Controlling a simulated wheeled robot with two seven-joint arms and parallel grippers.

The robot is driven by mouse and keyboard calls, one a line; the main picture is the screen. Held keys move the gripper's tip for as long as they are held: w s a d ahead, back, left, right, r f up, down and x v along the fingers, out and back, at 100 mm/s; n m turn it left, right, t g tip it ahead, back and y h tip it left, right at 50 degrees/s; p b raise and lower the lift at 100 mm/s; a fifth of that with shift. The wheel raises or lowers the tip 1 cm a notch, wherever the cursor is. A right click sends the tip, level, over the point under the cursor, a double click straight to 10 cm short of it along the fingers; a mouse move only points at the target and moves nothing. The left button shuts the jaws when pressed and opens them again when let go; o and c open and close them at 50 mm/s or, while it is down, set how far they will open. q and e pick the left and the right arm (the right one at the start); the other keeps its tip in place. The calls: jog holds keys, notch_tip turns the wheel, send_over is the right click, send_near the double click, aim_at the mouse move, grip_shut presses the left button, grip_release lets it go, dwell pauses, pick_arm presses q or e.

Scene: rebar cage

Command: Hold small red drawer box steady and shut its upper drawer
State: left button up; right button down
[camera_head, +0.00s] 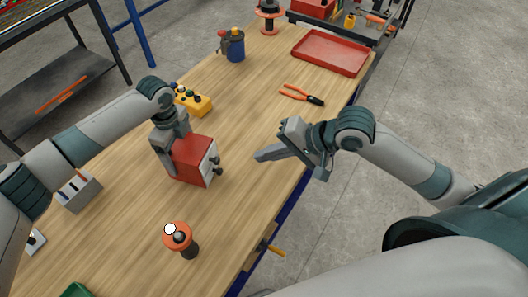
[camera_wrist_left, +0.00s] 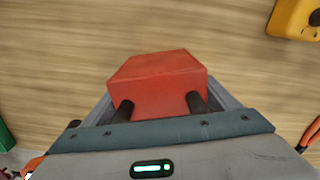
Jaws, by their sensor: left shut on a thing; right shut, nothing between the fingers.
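The small red drawer box (camera_head: 192,160) stands on the wooden table, with its pale drawer front and dark knobs (camera_head: 216,164) facing right. Its red top also fills the middle of the left wrist view (camera_wrist_left: 158,82). My left gripper (camera_head: 174,148) is over the box from above and shut on it, with a finger on either side. My right gripper (camera_head: 260,156) is shut and empty, to the right of the drawer front and apart from it. Both drawers look close to the box front; I cannot tell whether the upper one stands out a little.
A yellow box with knobs (camera_head: 193,100), a blue container (camera_head: 235,46), orange-handled pliers (camera_head: 300,95) and a red tray (camera_head: 330,52) lie farther back. A grey holder (camera_head: 80,192) is at left. The table between box and pliers is clear.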

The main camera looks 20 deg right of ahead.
pick_arm(q)
jog(key=o, duration=1.7)
jog(key=shift+r, duration=0.15)
notch_tip(320, 180, up, 12)
jog(key=shift+f, duration=0.1)
